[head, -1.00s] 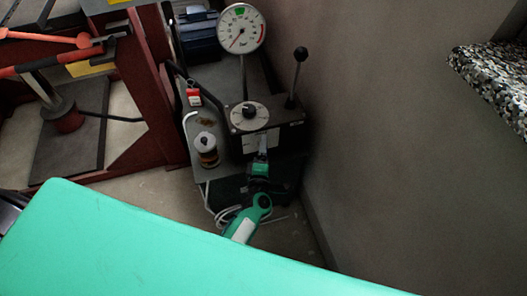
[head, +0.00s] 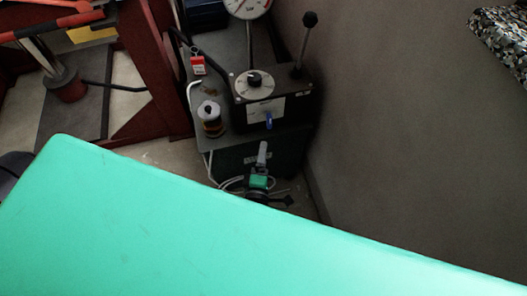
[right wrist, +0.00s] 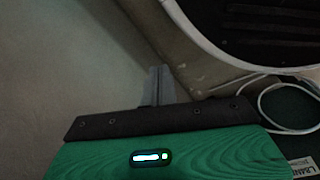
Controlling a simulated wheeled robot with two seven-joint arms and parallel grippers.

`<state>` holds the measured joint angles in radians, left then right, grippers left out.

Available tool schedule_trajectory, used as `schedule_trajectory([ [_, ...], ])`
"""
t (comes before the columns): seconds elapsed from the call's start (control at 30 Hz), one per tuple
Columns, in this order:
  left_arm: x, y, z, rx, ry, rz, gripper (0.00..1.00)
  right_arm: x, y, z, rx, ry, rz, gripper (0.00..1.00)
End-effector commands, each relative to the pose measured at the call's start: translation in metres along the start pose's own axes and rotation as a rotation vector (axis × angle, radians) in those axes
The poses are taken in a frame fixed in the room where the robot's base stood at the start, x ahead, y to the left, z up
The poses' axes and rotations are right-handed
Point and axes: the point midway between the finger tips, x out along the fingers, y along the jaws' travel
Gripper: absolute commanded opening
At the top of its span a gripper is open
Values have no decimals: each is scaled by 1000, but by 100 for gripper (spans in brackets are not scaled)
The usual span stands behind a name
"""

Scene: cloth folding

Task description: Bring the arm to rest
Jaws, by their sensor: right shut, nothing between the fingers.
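My right gripper (right wrist: 157,72) shows in the right wrist view. Its grey fingers are together with nothing between them, in front of a dark bar and my green wrist housing. It points along a bare floor and touches nothing that I can see. In the head view a small grey and green part (head: 259,181) shows beyond the edge of the green surface. It looks like my own arm, but I cannot tell for sure. My left gripper is not in view.
A wide flat green surface (head: 150,215) fills the front. Behind it stand a dark control box (head: 290,100) with a lever, a gauge (head: 243,7) and a red metal frame (head: 165,80). A grey wall (head: 400,130) is at right. A white cable (right wrist: 262,95) lies near my right gripper.

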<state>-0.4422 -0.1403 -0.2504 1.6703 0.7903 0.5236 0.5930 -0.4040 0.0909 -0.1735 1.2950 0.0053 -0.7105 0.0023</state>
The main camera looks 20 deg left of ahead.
Motion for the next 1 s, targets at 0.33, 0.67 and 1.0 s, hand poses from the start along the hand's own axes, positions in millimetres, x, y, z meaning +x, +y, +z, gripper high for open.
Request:
schedule_trajectory([
  [0.33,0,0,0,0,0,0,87,0,-1,5,0,-7,-1,0],
  [0.67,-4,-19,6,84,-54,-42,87,1,-2,10,-1,-11,-2,0],
  [1.0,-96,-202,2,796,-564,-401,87,8,0,68,-11,-45,1,0],
])
